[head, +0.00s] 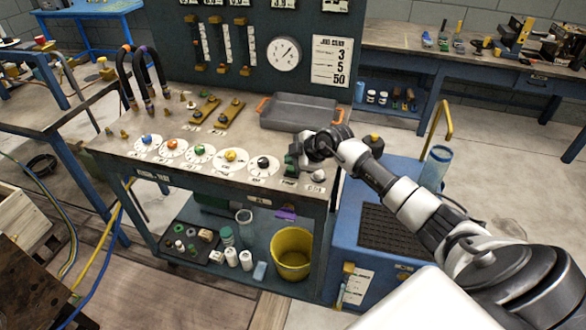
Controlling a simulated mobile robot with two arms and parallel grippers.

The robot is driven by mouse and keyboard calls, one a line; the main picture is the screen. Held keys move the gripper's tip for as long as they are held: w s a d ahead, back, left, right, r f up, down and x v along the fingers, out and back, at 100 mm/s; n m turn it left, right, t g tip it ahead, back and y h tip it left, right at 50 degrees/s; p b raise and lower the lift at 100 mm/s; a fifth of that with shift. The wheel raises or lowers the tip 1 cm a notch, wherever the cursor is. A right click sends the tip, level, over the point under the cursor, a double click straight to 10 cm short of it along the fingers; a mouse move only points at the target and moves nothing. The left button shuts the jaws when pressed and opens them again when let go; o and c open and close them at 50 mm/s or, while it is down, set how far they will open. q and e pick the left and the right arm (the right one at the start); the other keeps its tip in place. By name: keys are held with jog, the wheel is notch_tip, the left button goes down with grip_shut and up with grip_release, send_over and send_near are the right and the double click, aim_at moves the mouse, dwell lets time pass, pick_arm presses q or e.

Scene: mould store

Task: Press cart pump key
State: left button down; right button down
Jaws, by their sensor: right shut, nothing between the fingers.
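The cart (100,158) has a grey top with a row of coloured knobs on round white dials, including a black knob (263,163) near its right end. My right gripper (292,160) is shut and empty, low over the right front corner of the cart top, just right of the black knob. A dark green part shows at its fingertips; I cannot tell whether the fingers touch it or whether it is the pump key. A pale rounded knob (318,176) sits just right of the gripper. The small labels there are too blurred to read surely. My left gripper is out of view.
A grey tray with orange handles (298,112) lies behind my right gripper. An upright panel with a gauge (284,54) stands at the back. A blue cabinet (350,225) stands right of the cart. A yellow bucket (293,245) is on the lower shelf.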

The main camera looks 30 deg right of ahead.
aim_at(292, 168)
jog(key=shift+f, duration=0.45)
dwell(0.4)
jog(key=shift+r, duration=0.1)
jog(key=shift+r+p, duration=0.85)
jog(key=shift+p, duration=0.35)
notch_tip(292, 168, up, 6)
jog(key=p, duration=0.7)
